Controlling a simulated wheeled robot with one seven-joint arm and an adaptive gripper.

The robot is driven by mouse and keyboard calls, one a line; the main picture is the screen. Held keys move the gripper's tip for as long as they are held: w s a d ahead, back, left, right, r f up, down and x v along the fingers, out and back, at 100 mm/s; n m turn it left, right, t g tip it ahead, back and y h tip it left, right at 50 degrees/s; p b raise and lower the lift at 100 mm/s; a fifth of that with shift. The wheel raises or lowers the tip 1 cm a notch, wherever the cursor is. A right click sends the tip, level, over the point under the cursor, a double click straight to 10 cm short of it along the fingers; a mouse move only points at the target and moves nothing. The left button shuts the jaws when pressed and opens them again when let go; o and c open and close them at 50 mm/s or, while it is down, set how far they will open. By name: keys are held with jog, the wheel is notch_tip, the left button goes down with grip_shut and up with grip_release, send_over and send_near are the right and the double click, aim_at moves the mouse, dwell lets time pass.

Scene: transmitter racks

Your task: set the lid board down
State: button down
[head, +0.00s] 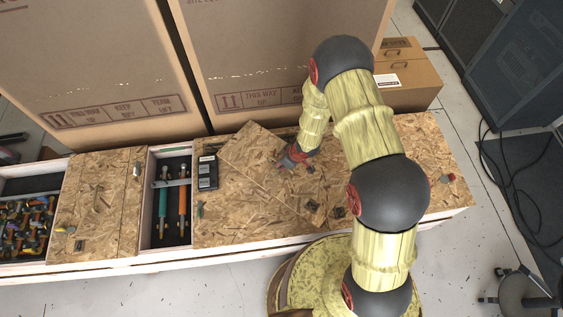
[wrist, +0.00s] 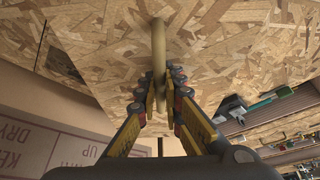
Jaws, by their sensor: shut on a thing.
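The lid board (head: 250,150) is a flake-board panel lying at a skewed angle over the flake-board top of the long crate (head: 228,225). Whether it touches that top or hangs just above it I cannot tell. My gripper (head: 284,164) is at the board's upper face, partly hidden by my arm. In the wrist view my gripper (wrist: 160,88) is shut on a pale wooden bar (wrist: 158,45), which looks like the board's handle. The board's flaky face (wrist: 215,45) fills much of that view.
Left of the board is an open compartment with orange and teal tools (head: 182,212); a black device (head: 207,172) sits at its edge. A farther-left compartment holds many tools (head: 25,225). Tall cardboard cartons (head: 285,50) stand close behind. A small red item (head: 447,178) lies on the right end.

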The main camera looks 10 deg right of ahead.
aim_at(282, 173)
jog(key=shift+f+b, duration=3.35)
jog(key=shift+b, duration=0.3)
jog(key=shift+f+b, duration=0.3)
jog(key=shift+f, duration=0.25)
jog(key=c, duration=1.8)
grip_release()
jog(key=shift+c, duration=0.2)
jog(key=shift+s, duration=0.1)
jog(key=v, duration=1.2)
jog(key=shift+a, duration=0.1)
